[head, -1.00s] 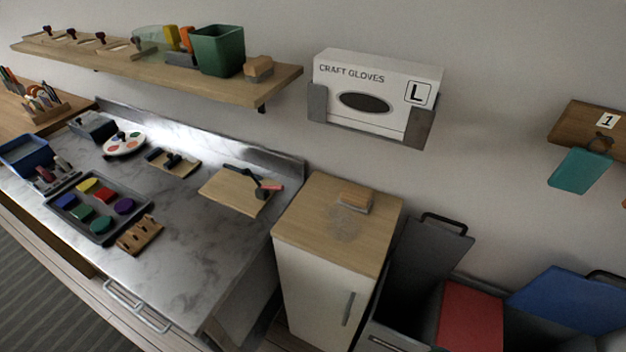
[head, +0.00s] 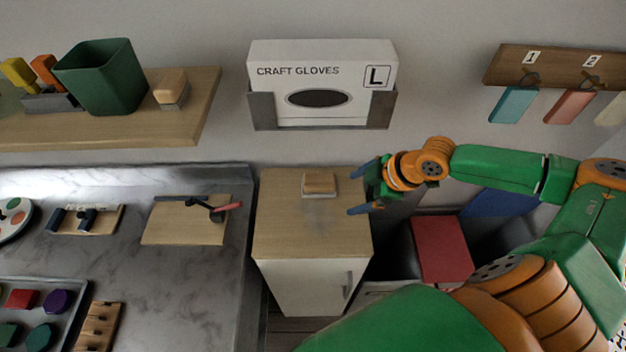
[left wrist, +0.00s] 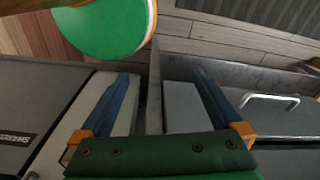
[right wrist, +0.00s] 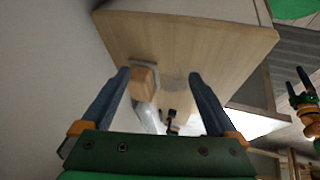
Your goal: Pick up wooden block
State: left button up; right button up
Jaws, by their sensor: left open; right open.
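A small wooden block (head: 319,182) with a pale grey underside lies on the wooden top of a white cabinet (head: 275,215). Another wooden block (head: 172,87) with a grey base stands on the wall shelf. My right gripper (head: 362,188) is open and empty, just right of the cabinet block, its fingers pointing left toward it. In the right wrist view the block (right wrist: 144,80) shows near the left fingertip, beyond the open jaws (right wrist: 160,76). My left gripper (left wrist: 164,78) is open and empty above grey bins, and is not seen in the head view.
A craft gloves box (head: 320,85) hangs on the wall above the cabinet. Open bins with a red lid (head: 440,248) stand right of it. A marble counter (head: 180,280) with tools lies left. A grey smudge marks the cabinet top in front of the block.

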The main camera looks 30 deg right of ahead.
aim_at(321, 181)
jog(key=w, duration=0.1)
jog(key=w+a, duration=0.2)
jog(key=shift+w+a+r+p, duration=0.1)
jog(key=shift+r+p, duration=0.15)
jog(key=shift+p, duration=0.15)
jog(key=shift+w+a, duration=0.2)
jog(key=shift+w, duration=0.1)
jog(key=w, duration=0.1)
jog(key=w+a+p, duration=0.1)
jog(key=shift+w+a, duration=0.3)
jog(key=shift+w, duration=0.1)
jog(key=x, duration=0.2)
jog(key=shift+f, duration=0.35)
jog(key=shift+w+f, duration=0.1)
jog(key=shift+f, duration=0.15)
jog(key=c, duration=1.4)
grip_shut()
jog(key=shift+a+p, duration=0.1)
jog(key=shift+p, duration=0.2)
